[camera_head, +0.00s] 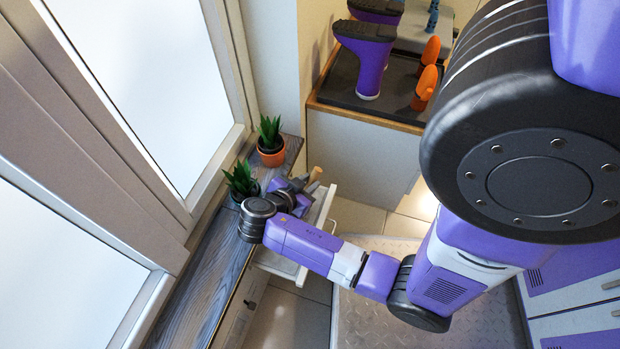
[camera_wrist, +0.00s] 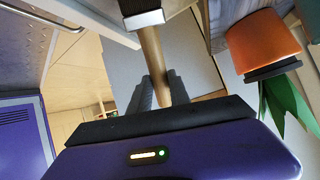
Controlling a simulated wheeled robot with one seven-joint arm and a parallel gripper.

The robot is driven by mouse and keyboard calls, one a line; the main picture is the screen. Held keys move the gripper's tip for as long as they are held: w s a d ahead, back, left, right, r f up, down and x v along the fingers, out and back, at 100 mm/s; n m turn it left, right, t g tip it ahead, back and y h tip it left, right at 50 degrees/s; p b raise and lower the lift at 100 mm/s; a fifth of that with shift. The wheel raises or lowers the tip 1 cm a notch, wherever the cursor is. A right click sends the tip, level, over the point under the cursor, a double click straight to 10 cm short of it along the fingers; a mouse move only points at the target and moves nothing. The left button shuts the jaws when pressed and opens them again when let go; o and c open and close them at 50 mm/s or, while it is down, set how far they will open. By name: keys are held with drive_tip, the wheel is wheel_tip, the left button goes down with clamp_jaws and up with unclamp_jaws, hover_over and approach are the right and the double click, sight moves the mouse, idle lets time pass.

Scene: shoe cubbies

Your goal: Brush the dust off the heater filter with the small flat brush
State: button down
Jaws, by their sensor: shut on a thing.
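My gripper (camera_head: 300,186) is over the windowsill side of the room, beside the potted plants. In the wrist view its two dark fingers (camera_wrist: 161,84) are shut on the wooden handle of the small flat brush (camera_wrist: 151,50). The brush has a pale metal band and dark bristles, cut off by the top edge of the wrist view. In the head view only a bit of the brush (camera_head: 315,174) shows past the gripper. A white edged piece (camera_head: 324,208) lies below the gripper, partly hidden by my arm; I cannot tell whether it is the heater filter. No dust can be made out.
Two plants stand on the wooden sill (camera_head: 204,270): one in an orange pot (camera_head: 272,157), one in a dark pot (camera_head: 238,196). The orange pot (camera_wrist: 262,42) is close in the wrist view. Purple boots (camera_head: 372,70) stand on a cabinet at the back.

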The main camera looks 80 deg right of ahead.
drive_tip(key=w+a, duration=0.2)
drive_tip(key=a, duration=0.7)
idle(0.8)
drive_tip(key=shift+d, duration=0.1)
drive_tip(key=shift+s+d, duration=1.65)
drive_tip(key=shift+d, duration=2.1)
drive_tip(key=shift+s+d, duration=1.65)
drive_tip(key=shift+d, duration=2.1)
drive_tip(key=w+a, duration=0.3)
drive_tip(key=a, duration=1.2)
drive_tip(key=shift+w+a+p, duration=0.4)
drive_tip(key=shift+p, duration=0.05)
